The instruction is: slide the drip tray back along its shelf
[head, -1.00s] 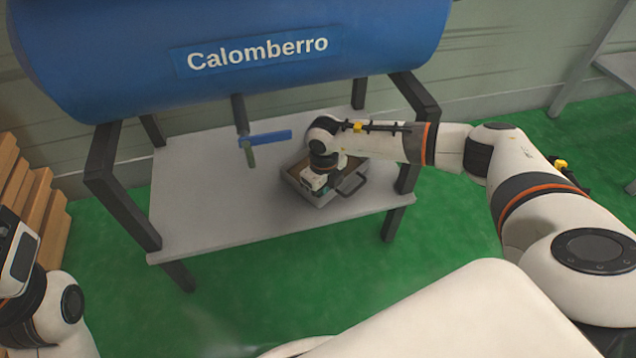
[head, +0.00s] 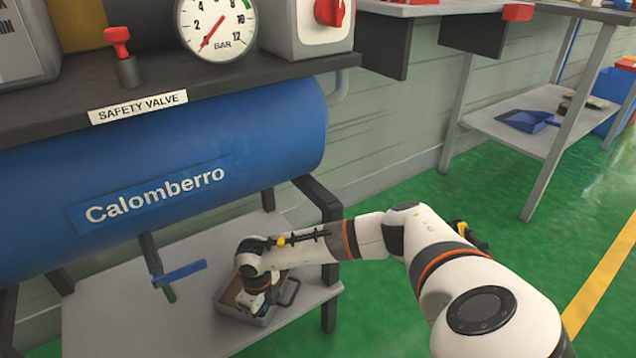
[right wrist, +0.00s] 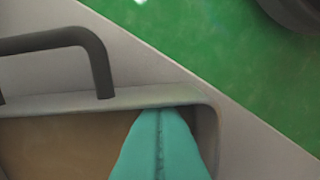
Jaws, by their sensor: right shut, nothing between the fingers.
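The drip tray (head: 232,312) is a shallow grey metal box on the low grey shelf (head: 130,322) under the blue tank. Its dark handle (head: 291,290) is on the right side. My right gripper (head: 250,301) points down into the tray and hides part of its inside. In the right wrist view the teal fingertips (right wrist: 160,135) are together and empty, inside the tray near a corner, close against or touching the wall that bears the handle (right wrist: 60,40). The tray's floor (right wrist: 60,145) looks brown. My left gripper is out of view.
The blue tank (head: 160,180) hangs low above the shelf. A drain pipe with a blue valve lever (head: 180,272) comes down left of the tray. A dark shelf leg (head: 328,225) stands close to my right forearm. Green floor is free to the right.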

